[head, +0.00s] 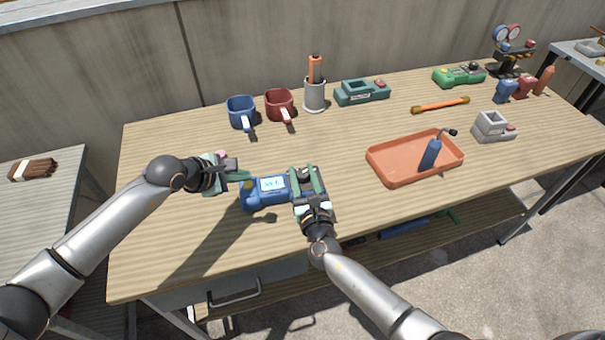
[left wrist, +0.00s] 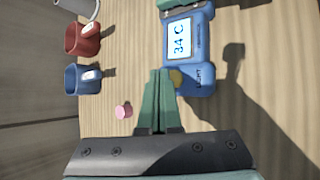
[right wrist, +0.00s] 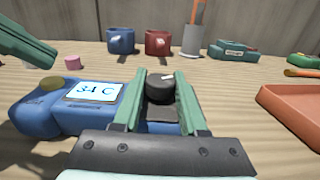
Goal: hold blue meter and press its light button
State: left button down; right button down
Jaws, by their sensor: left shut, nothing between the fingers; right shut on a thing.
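The blue meter (head: 268,197) lies on the wooden table with its lit screen reading 34 C. The screen also shows in the left wrist view (left wrist: 179,40). My right gripper (head: 308,182) is shut on the meter's right end, its fingers on either side of the black dial (right wrist: 160,88). The yellow light button (right wrist: 52,83) is at the meter's left end, beside the word LIGHT in the left wrist view. My left gripper (head: 246,175) is shut and empty, its tips close to the button. In the right wrist view a small gap shows between tips and button.
A blue mug (head: 241,110), a red mug (head: 279,103) and a grey cup (head: 315,97) stand behind the meter. A small pink object (left wrist: 123,110) lies near my left gripper. An orange tray (head: 385,175) holding a dark blue tool is to the right. The front-left table is clear.

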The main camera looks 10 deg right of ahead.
aim_at(244, 187)
pick_arm(q)
jog(key=shift+r, duration=2.8)
pick_arm(e)
grip_release()
jog(key=shift+s, duration=0.55)
jog(key=s+p, duration=0.2)
jog(key=s, duration=0.6)
jog(key=shift+d, duration=0.1)
pick_arm(q)
notch_tip(244, 187, up, 2)
jog(key=shift+r, duration=0.1)
